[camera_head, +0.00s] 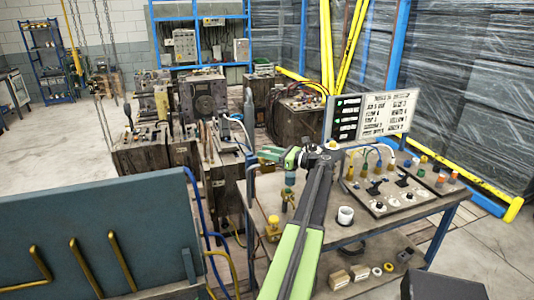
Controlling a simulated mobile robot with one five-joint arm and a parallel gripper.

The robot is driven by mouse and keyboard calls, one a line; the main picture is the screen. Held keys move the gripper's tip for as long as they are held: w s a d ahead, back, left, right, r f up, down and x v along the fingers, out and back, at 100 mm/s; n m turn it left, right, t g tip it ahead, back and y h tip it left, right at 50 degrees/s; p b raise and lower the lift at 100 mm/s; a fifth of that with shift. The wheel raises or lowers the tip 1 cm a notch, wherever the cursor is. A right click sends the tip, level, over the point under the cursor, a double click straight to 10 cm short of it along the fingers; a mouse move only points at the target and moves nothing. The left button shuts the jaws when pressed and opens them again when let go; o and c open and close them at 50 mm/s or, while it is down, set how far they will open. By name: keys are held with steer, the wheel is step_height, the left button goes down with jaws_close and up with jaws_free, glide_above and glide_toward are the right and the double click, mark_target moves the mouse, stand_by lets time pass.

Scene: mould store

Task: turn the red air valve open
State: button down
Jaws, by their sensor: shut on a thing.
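My arm reaches up from the bottom middle over a workbench (345,232), and its wrist bends to the left. My gripper (275,155) is at the bench's back left corner, small and seen from behind. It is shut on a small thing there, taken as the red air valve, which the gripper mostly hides. I cannot make out the valve's handle or how far it is turned. Below the gripper stand a small teal part and a brass fitting (287,200).
A panel with knobs and cables (390,195) lies on the bench's right, with a lettered board (370,117) behind. A white cup (345,215) stands right of my arm. A blue-grey board (100,240) fills the lower left. Wooden crates and machines crowd behind; open floor lies far left.

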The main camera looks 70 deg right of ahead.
steer(key=c, duration=1)
jaws_free()
steer(key=shift+c, duration=0.2)
steer(key=s+a, duration=0.1)
steer(key=s, duration=1.6)
steer(key=shift+s+a, duration=0.15)
steer(key=shift+a, duration=0.1)
